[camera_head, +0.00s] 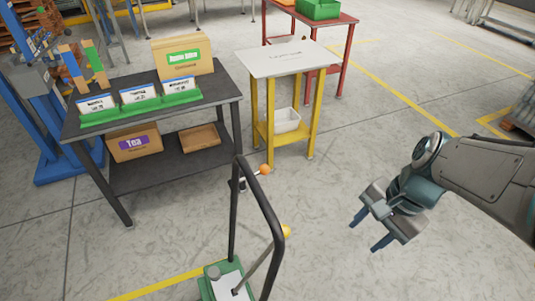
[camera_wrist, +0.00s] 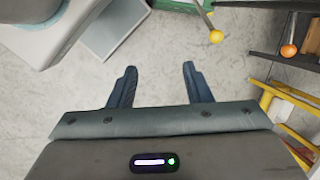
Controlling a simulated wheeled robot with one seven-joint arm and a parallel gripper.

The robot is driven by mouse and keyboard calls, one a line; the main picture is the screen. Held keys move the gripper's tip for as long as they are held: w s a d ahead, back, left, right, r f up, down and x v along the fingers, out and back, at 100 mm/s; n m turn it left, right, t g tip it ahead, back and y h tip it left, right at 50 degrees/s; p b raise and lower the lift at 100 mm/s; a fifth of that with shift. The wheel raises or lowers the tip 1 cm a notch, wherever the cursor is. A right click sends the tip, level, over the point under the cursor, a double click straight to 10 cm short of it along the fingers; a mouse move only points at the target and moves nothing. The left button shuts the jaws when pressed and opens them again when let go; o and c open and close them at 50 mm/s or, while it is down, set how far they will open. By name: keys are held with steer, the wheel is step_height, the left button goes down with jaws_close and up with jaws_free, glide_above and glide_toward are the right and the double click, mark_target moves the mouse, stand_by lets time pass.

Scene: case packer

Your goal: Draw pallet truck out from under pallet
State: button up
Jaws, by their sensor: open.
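A green wheeled unit with a black hoop handle (camera_head: 262,203), apparently the pallet truck, stands at the bottom centre of the head view. Its green body (camera_head: 206,287) is cut off by the lower edge. A lever with a yellow ball (camera_head: 286,232) rises beside the hoop; the ball also shows at the top of the wrist view (camera_wrist: 216,37). My gripper (camera_head: 368,233) is to the right of the handle, apart from it, pointing down over bare floor. In the wrist view its two blue fingers (camera_wrist: 158,70) are spread and empty. The truck's forks and any pallet on them are not visible.
A dark table (camera_head: 219,93) with boxes and cards stands at left. A white-topped yellow stand (camera_head: 285,58) is behind the handle, near an orange ball (camera_head: 265,169). A red table (camera_head: 349,19) stands farther back. A loaded pallet (camera_head: 519,127) sits at the right edge. Floor around my gripper is clear.

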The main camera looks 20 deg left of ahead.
steer(key=w+a+f+m+g+y+p, duration=0.15)
steer(key=w+a+m+y, duration=0.45)
steer(key=m, duration=0.6)
steer(key=w+a+f+m+g+y, duration=0.25)
steer(key=w+a+m+y, duration=0.45)
steer(key=m, duration=0.5)
steer(key=s+f+p+x, duration=0.1)
steer(key=x, duration=1.4)
steer(key=shift+s+f+h, duration=0.15)
steer(key=shift+s+h, duration=0.15)
steer(key=shift+s, duration=0.1)
jaws_close()
steer(key=shift+d, duration=0.1)
